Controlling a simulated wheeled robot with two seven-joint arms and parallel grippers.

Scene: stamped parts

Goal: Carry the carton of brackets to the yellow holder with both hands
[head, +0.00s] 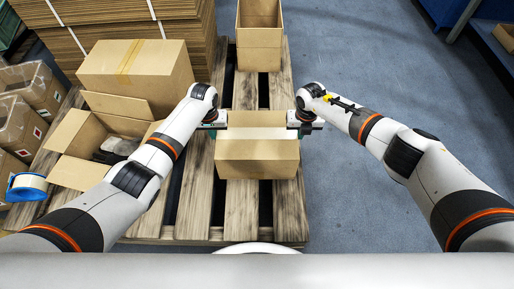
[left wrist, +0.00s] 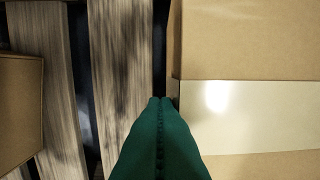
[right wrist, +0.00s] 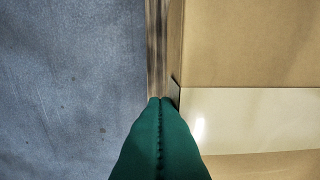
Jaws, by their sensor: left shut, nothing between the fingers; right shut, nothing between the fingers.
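A closed brown carton (head: 257,158) with a pale shiny band of tape across it appears to sit on the wooden pallet; its contents are hidden. It fills the right side of the left wrist view (left wrist: 250,40) and of the right wrist view (right wrist: 255,45). My left gripper (head: 218,126) is shut and empty at the carton's left side. My right gripper (head: 306,127) is shut and empty at its right side. Both sets of green fingertips are close beside the carton's sides; I cannot tell whether they touch. I see no yellow holder.
The slatted pallet (head: 240,205) has an open-topped carton (head: 259,45) at its far end. A large taped carton (head: 137,75) and an open carton (head: 88,135) holding something grey stand left. Blue-grey floor (head: 370,60) is clear right.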

